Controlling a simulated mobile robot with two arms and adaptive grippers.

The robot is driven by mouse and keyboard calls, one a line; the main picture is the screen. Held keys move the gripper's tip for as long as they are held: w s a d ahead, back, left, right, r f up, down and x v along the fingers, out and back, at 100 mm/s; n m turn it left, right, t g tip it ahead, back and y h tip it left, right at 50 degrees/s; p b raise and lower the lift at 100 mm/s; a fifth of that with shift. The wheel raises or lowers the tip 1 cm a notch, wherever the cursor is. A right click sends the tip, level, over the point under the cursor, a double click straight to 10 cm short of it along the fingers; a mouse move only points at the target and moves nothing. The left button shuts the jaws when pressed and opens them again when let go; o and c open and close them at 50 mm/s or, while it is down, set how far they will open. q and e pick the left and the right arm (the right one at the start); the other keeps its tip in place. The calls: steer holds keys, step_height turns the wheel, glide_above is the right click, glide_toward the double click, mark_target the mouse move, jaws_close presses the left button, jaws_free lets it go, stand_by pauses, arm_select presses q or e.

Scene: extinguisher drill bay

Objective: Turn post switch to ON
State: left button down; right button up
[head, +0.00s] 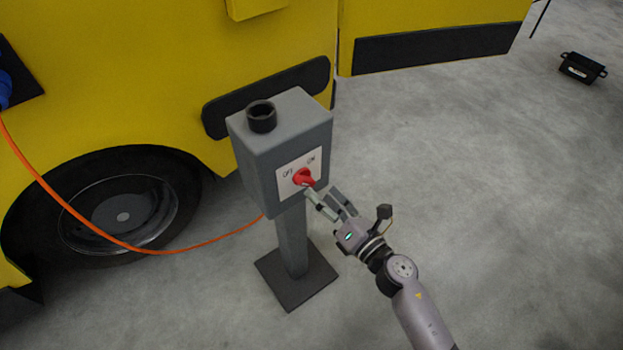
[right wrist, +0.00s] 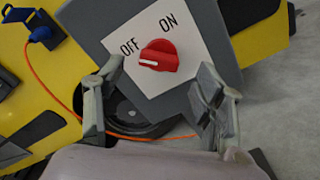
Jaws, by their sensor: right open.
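The grey post box (head: 285,150) stands upright with a white switch plate (head: 288,178) on its front face. A red rotary knob (head: 303,177) sits on the plate between the OFF and ON labels. In the right wrist view the red knob (right wrist: 160,55) has a white mark at its left end, on the OFF side. My right gripper (head: 322,192) is open just in front of the plate. Its fingers (right wrist: 159,70) stand apart, left and right of the knob and lower in the picture, with nothing between them. My left gripper is not in view.
A yellow vehicle (head: 120,80) with a black wheel (head: 120,205) stands behind the post. An orange cable (head: 90,230) runs from a blue plug (head: 4,88) to the post. A black socket (head: 262,117) tops the box. A black crate (head: 582,68) lies far right; the floor there is clear.

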mark_target(310, 183)
steer(key=x, duration=0.5)
steer(key=shift+a, duration=0.1)
steer(key=shift+c, duration=0.5)
steer(key=c, duration=1.1)
